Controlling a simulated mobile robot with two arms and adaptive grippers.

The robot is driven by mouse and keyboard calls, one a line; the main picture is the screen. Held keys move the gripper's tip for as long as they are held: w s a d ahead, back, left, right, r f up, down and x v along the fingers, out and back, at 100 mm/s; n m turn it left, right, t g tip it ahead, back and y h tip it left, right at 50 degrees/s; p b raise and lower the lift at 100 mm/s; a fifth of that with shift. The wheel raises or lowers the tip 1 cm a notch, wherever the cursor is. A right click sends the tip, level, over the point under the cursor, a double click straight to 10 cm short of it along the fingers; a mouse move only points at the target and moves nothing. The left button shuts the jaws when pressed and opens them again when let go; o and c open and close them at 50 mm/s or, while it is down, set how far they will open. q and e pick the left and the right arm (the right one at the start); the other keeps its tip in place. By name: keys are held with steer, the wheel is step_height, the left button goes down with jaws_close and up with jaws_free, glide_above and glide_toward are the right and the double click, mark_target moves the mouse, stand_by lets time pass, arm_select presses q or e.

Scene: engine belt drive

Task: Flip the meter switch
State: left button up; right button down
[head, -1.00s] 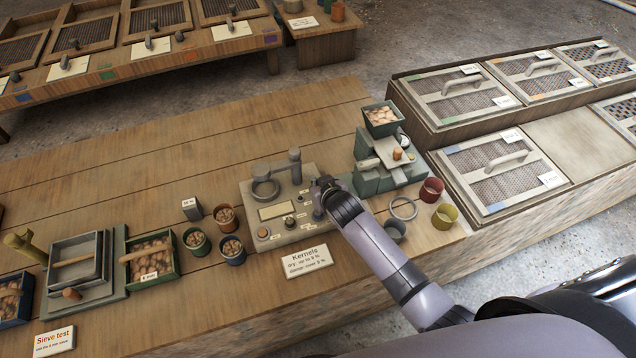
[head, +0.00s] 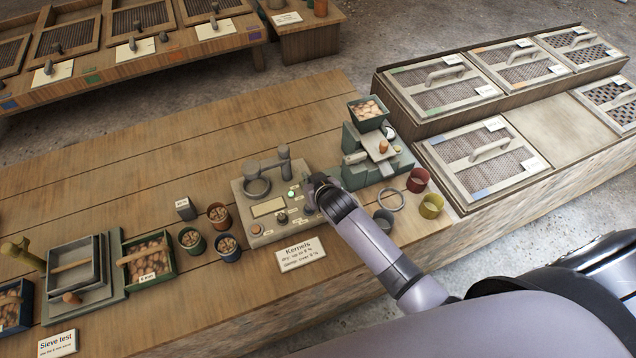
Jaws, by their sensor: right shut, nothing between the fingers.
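The meter (head: 268,229) is a grey box with a pale display (head: 268,207), a ring-shaped holder and post at its back, small knobs and an orange button (head: 256,229). A small pale-green light (head: 291,194) shows on its panel. My right gripper (head: 314,190) is shut and empty at the right edge of the meter's panel. It covers that part of the panel, so the switch cannot be made out and contact is unclear. My left gripper is not in view.
A green machine with a kernel bin (head: 367,115) stands just right of the meter. Kernel cups (head: 228,248) and a sieve stand left. A Kernels sign (head: 302,254) is in front.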

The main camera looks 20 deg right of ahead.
step_height(320, 180, up, 3)
steer(key=shift+f+p, duration=0.1)
steer(key=shift+p, duration=0.6)
arm_select(q)
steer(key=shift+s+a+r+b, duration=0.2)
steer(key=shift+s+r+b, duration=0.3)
steer(key=shift+b, duration=0.35)
arm_select(e)
steer(key=v, duration=1)
steer(key=shift+s, duration=0.25)
steer(key=shift+a+f, duration=0.1)
